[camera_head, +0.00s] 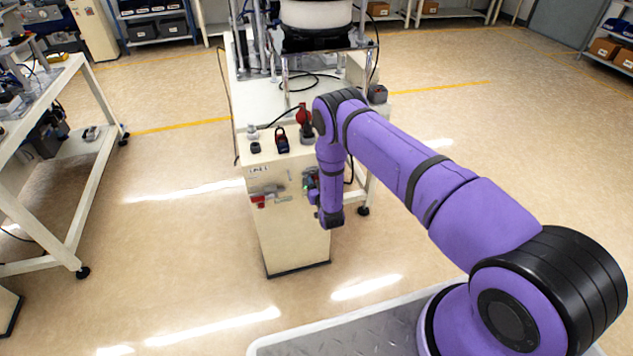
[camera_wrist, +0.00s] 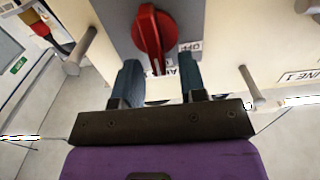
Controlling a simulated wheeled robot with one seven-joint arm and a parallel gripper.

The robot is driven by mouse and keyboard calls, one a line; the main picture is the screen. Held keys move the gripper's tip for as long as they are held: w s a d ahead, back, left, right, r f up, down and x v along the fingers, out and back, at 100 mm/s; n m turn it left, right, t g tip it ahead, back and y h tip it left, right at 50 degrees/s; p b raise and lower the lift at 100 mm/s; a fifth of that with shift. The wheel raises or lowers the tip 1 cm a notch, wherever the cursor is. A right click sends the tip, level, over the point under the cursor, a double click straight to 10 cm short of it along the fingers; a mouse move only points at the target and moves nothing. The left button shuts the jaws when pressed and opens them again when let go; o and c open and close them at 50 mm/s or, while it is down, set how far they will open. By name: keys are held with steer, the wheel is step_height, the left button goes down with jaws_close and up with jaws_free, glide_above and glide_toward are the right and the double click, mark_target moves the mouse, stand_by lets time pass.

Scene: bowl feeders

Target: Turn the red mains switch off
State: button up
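The red mains switch (camera_wrist: 150,38) is a rotary knob on a grey plate (camera_wrist: 192,22) in the wrist view. Its narrow handle points down the picture, towards my gripper. A label reading OFF (camera_wrist: 190,47) sits to the right of the handle; another label below it is partly hidden. My gripper (camera_wrist: 158,72) is open, with one blue-grey finger on each side of the handle's lower end. I see gaps beside the handle and no clear contact. In the head view my gripper (camera_head: 311,190) is at the front of the cream cabinet (camera_head: 291,240); I cannot make out the switch there.
Two metal posts (camera_wrist: 252,88) flank my gripper in the wrist view. In the head view a red part (camera_head: 258,202) is on the cabinet's front left. A black padlock-like item (camera_head: 281,140) stands on top. Open floor lies left of the cabinet, before a bench (camera_head: 75,215).

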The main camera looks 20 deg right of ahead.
steer(key=shift+c, duration=0.2)
jaws_close()
steer(key=shift+a+n, duration=0.1)
steer(key=shift+n, duration=0.2)
steer(key=f+n, duration=0.1)
steer(key=n, duration=0.4)
steer(key=a+n, duration=0.1)
steer(key=n, duration=0.5)
steer(key=a+f+n, duration=0.1)
steer(key=n, duration=0.5)
steer(key=shift+s+a+f, duration=0.1)
steer(key=shift+a+f, duration=0.1)
steer(key=shift+f, duration=0.1)
steer(key=shift+n, duration=0.3)
